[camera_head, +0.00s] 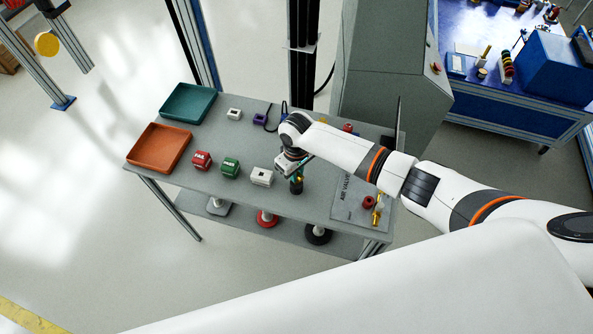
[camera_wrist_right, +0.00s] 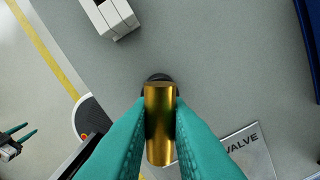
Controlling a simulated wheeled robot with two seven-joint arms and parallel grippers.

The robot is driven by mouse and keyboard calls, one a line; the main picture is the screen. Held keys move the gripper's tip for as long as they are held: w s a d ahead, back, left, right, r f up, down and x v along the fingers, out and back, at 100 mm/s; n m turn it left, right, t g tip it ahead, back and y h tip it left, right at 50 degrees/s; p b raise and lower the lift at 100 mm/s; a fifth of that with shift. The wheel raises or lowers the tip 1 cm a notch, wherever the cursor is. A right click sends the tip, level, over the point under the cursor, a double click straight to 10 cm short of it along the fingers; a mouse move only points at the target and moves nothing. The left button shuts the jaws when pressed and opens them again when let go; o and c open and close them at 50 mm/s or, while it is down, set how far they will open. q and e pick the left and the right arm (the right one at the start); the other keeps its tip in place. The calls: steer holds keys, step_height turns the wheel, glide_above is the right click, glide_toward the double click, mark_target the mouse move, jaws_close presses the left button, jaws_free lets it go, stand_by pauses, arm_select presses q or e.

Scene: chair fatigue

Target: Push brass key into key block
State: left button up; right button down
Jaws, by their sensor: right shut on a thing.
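My right gripper (camera_head: 297,182) is low over the grey table, with teal fingers pointing down. In the right wrist view, it (camera_wrist_right: 158,140) is shut on the brass key (camera_wrist_right: 159,125), a smooth brass cylinder. A dark round part shows at the key's far end; I cannot tell whether it belongs to the key. A white block (camera_head: 262,176) with dark marks, which may be the key block, sits on the table just left of the right gripper. It also shows in the right wrist view (camera_wrist_right: 109,16), apart from the key. My left gripper (camera_wrist_right: 27,131) is open and empty, off the table.
The table (camera_head: 208,178) also holds a red FAIL block (camera_head: 202,160), a green PASS block (camera_head: 230,168), an orange tray (camera_head: 159,148) and a teal tray (camera_head: 187,103). A VALVE-labelled plate (camera_head: 347,195) and a red part (camera_head: 369,202) lie right of the gripper. A grey cabinet stands behind.

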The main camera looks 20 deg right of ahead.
steer(key=shift+f+b, duration=0.3)
steer(key=shift+f, duration=0.3)
steer(key=c, duration=1.3)
jaws_free()
step_height(320, 180, up, 12)
steer(key=b, duration=0.1)
